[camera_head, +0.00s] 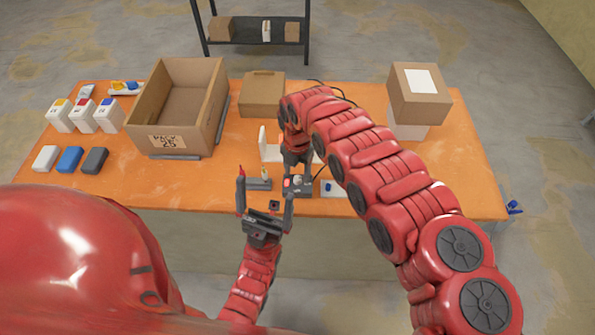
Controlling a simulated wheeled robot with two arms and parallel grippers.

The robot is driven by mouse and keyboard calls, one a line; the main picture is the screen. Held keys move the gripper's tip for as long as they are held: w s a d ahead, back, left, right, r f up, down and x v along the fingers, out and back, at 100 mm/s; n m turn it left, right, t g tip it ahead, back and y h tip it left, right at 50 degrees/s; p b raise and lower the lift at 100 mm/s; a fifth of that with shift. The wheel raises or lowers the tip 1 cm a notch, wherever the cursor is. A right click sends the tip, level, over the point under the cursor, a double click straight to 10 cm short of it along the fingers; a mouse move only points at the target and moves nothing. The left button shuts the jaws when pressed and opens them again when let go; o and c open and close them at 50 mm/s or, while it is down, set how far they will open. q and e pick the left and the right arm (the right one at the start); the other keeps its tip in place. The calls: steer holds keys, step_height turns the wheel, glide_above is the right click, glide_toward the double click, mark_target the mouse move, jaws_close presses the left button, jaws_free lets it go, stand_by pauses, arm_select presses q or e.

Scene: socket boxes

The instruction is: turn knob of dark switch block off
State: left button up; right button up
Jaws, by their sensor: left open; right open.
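A dark switch block (304,191) sits near the front edge of the orange table. It has a red part on its left and a small pale knob (298,180) on top. My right gripper (297,170) reaches down from above, just over the knob. It is open, but its fingertips are small, and I cannot tell whether they touch the knob. My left gripper (264,184) is open in front, one finger on each side of a gap. Its right finger overlaps the left side of the switch block in the picture; contact cannot be told.
Another dark block (259,185) lies behind my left gripper, and a white block (335,188) with a blue part stands right of the switch block. An open cardboard box (205,125) is left; a closed carton (262,95) and stacked box (408,105) stand behind.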

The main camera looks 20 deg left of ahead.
steer(key=shift+f, duration=0.95)
steer(key=shift+w, duration=0.1)
jaws_close()
